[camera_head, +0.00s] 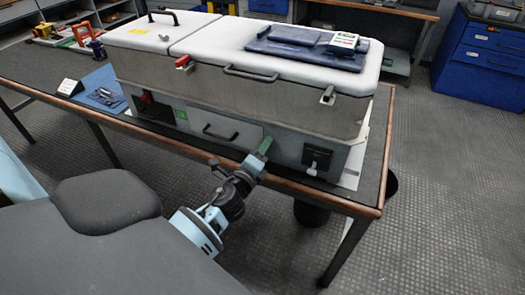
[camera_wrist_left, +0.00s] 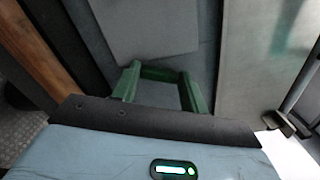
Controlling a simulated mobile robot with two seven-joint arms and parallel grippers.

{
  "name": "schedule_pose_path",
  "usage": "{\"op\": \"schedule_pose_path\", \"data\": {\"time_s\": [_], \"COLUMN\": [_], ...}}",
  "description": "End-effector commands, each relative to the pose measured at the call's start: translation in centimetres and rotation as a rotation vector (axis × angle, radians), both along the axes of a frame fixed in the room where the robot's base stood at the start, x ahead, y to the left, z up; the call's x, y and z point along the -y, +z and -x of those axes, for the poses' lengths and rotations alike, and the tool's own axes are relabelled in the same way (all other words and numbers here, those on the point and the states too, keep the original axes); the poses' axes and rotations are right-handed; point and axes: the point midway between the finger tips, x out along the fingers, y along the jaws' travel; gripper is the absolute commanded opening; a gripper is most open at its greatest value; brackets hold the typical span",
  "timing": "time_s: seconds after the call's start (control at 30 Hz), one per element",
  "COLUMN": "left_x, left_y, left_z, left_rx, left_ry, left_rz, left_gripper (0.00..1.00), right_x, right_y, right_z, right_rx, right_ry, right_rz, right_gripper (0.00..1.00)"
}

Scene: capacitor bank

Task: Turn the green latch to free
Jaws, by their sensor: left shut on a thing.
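The green latch (camera_head: 264,146) is on the front of the large grey cabinet, between the drawer-like panel and the black square fitting. It slants up to the right. My left gripper (camera_head: 256,163) reaches it from below and is shut on it. My right gripper is in neither view.
The cabinet (camera_head: 225,95), with white lids, stands on a dark table with a wooden edge (camera_head: 322,200). A red latch (camera_head: 184,62) and a grey latch (camera_head: 328,96) sit higher on its front. A handle (camera_head: 220,133) is left of my gripper. A blue mat (camera_head: 102,92) lies left.

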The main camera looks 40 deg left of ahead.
Motion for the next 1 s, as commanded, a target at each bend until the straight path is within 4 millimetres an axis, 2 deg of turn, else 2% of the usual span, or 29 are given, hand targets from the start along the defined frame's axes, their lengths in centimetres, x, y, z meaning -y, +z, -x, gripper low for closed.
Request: {"op": "schedule_pose_path", "data": {"time_s": [0.2,0.5,1.0], "left_x": [0.01,-0.01,-0.05], "left_y": [-0.13,-0.16,-0.16], "left_z": [0.02,0.02,0.02], "left_rx": [0.04,0.075,0.088], "left_ry": [0.001,0.0,0.0], "left_rz": [0.169,0.317,0.369], "left_gripper": [0.21,0.21,0.21], "right_x": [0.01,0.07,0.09], "right_y": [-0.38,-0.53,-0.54], "right_z": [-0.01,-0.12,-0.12], "right_rx": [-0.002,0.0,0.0], "right_ry": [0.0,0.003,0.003], "right_rz": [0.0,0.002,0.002], "right_gripper": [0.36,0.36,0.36]}}
